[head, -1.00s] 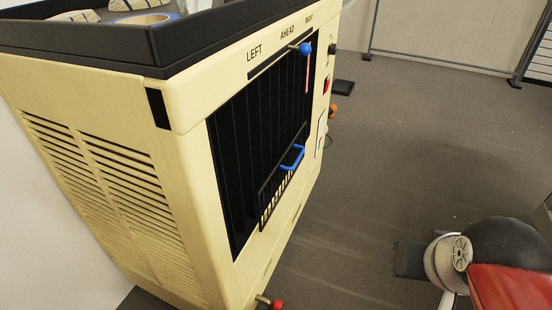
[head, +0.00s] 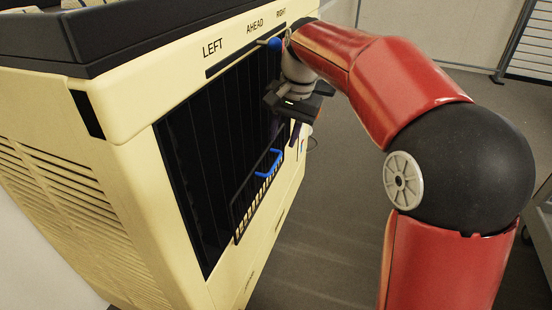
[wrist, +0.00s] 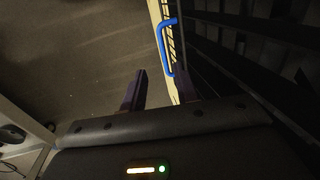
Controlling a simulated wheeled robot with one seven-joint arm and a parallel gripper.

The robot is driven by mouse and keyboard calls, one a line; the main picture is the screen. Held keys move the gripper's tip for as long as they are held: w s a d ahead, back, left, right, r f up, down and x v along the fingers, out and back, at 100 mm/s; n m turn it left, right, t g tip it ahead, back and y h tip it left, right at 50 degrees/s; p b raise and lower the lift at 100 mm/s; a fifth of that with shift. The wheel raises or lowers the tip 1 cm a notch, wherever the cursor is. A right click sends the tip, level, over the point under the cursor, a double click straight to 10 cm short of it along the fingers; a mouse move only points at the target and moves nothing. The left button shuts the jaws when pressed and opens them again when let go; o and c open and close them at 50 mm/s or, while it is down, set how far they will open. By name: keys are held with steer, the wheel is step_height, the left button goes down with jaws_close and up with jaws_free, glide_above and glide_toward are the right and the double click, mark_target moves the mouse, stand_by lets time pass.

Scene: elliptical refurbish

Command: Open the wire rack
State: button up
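The wire rack (head: 240,215) is a black wire frame low in the dark opening of the cream machine. Its blue handle (head: 270,165) faces out from its upper edge. In the wrist view the blue handle (wrist: 163,42) stands upright in the picture, beyond the fingertips. My gripper (head: 286,132) is above the handle in the head view, in front of the opening. In the wrist view my gripper (wrist: 160,78) shows two dark fingers apart with nothing held between them. The handle appears apart from the fingers.
The cream machine (head: 130,150) fills the left, with a black tray rim (head: 120,60) on top. A blue knob (head: 275,43) sits close to my wrist at the LEFT/AHEAD/RIGHT slot. Grey floor (head: 330,240) in front is clear. A cart (head: 541,220) stands at right.

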mark_target(274, 165)
steer(key=f, duration=0.2)
steer(key=a+f, duration=0.1)
steer(key=f, duration=0.2)
steer(key=w+f+b, duration=0.1)
steer(key=f, duration=0.2)
steer(key=shift+a, duration=0.4)
steer(key=shift+r, duration=0.1)
jaws_close()
